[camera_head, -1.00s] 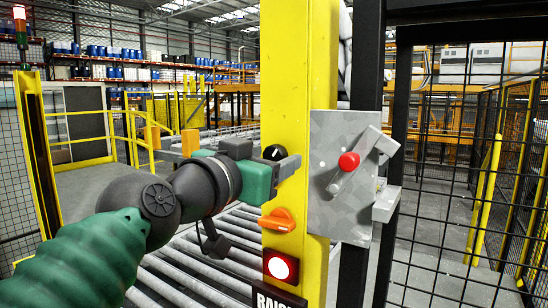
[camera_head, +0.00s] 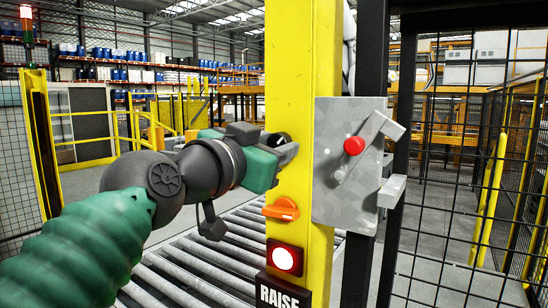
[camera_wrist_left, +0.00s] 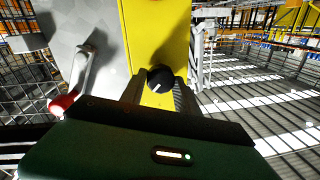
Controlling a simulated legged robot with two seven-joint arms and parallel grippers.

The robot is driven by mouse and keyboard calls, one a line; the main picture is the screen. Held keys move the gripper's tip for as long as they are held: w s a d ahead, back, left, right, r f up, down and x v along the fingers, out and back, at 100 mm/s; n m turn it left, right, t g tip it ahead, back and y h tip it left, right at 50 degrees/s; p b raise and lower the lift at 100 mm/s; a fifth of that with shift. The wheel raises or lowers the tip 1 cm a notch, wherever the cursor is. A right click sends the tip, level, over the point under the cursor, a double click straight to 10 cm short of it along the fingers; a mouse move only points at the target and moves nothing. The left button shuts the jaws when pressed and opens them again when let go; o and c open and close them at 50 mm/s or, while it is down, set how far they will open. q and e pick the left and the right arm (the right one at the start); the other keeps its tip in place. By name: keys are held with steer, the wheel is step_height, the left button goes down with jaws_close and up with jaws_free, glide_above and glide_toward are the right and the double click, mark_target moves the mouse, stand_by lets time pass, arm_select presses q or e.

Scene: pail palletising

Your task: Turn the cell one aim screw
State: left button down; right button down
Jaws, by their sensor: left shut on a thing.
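The aim screw appears as a black knob with a pale mark on the yellow post (camera_head: 318,180). In the left wrist view the black knob (camera_wrist_left: 160,78) sits between the fingers of my left gripper (camera_wrist_left: 160,92), which is shut on it. In the head view the knob is mostly hidden behind my left gripper (camera_head: 284,148), whose arm comes in from the left. My right gripper is in neither view.
Below the gripper on the post are an orange selector (camera_head: 281,209), a lit red button (camera_head: 284,259) and a RAISE label (camera_head: 281,294). A grey plate (camera_head: 345,190) with a red-knobbed lever (camera_head: 354,146) is at right. A roller conveyor (camera_head: 215,262) lies behind; black mesh fencing stands right.

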arm_select(q)
steer(key=shift+w+f+m+b, duration=0.1)
steer(key=shift+f+m+b, duration=0.1)
steer(key=shift+m+b, duration=1)
steer(key=shift+w+f+m+b, duration=0.1)
steer(key=shift+f+m+b, duration=0.05)
steer(key=shift+m+b, duration=1.05)
steer(key=shift+s, duration=0.1)
steer(key=c, duration=1.3)
jaws_free()
steer(key=o, duration=0.4)
steer(key=shift+w, duration=0.2)
steer(key=shift+w+d+r, duration=0.1)
